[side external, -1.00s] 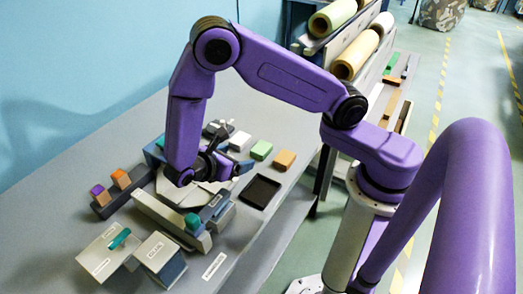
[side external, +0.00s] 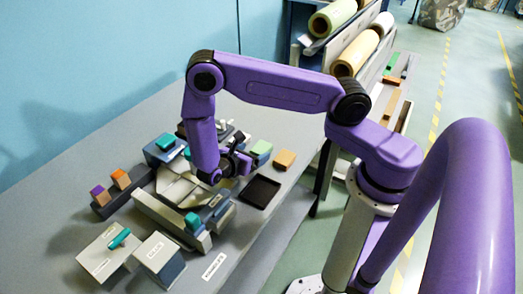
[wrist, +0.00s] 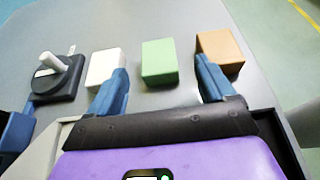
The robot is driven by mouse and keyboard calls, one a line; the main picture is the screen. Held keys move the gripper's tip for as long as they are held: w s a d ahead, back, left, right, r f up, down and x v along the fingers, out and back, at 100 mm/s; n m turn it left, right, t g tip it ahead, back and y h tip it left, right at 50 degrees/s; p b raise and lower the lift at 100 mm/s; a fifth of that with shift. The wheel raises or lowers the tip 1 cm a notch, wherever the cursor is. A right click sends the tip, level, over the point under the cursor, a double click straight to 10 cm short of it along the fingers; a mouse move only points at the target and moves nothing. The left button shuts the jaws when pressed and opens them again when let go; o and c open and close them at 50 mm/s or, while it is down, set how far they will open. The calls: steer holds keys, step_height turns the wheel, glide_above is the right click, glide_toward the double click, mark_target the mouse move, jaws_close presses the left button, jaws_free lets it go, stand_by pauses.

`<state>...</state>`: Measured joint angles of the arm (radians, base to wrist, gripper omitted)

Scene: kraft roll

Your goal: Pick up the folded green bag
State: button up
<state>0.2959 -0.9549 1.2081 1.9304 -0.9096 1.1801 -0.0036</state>
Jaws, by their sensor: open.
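The folded green bag (wrist: 159,62) is a small light-green block. It lies on the grey table between a white block and an orange-brown one. In the side view the green bag (side external: 262,149) is just beyond my gripper (side external: 246,160). In the wrist view my gripper (wrist: 162,70) is open, with its two blue fingers spread wide. The green bag shows ahead in the gap between them, with nothing held. Contact cannot be judged from here.
A white block (wrist: 105,67) and an orange-brown block (wrist: 220,51) flank the bag, close to the fingers' lines. A black device with a white handle (wrist: 57,76) stands at left. A black tray (side external: 260,192) lies near the table edge. Equipment crowds the table's near part.

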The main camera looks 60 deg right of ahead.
mark_target(262, 147)
steer(key=shift+x, duration=3.6)
steer(key=shift+w, duration=0.15)
steer(key=c, duration=1)
